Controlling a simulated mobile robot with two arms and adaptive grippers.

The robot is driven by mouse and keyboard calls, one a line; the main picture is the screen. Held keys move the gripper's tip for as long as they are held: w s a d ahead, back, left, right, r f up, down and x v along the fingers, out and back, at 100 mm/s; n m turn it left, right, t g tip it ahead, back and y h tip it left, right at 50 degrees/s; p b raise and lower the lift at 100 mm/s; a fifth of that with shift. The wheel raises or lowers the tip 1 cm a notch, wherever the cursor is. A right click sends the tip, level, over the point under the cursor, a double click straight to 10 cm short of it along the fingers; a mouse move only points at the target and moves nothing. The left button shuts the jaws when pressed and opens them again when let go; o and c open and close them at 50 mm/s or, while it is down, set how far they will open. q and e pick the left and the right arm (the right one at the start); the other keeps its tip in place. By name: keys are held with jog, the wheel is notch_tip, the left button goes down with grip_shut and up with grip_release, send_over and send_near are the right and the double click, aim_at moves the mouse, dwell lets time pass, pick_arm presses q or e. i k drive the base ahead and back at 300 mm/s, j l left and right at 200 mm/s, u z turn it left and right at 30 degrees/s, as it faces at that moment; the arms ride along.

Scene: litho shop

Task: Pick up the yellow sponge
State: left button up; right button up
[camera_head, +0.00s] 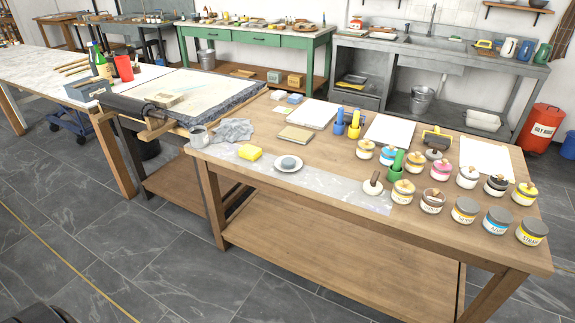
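The yellow sponge (250,152) lies on the wooden table (300,253) near its front left part, on a pale grey sheet or slab. Neither of my grippers shows in the head view.
Several ink jars (465,209) crowd the right half of the table. Blue, yellow and green holders stand mid-table among paper sheets (315,113). A press bed (190,93) adjoins at left.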

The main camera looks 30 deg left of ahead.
aim_at(250, 153)
jog(key=i+j, duration=0.15)
jog(key=j, duration=0.15)
jog(key=i+j+z, duration=0.1)
jog(key=j, duration=0.25)
jog(key=i+j, duration=0.15)
jog(key=j, duration=0.15)
jog(key=i+j+z, duration=0.1)
jog(key=j, duration=0.25)
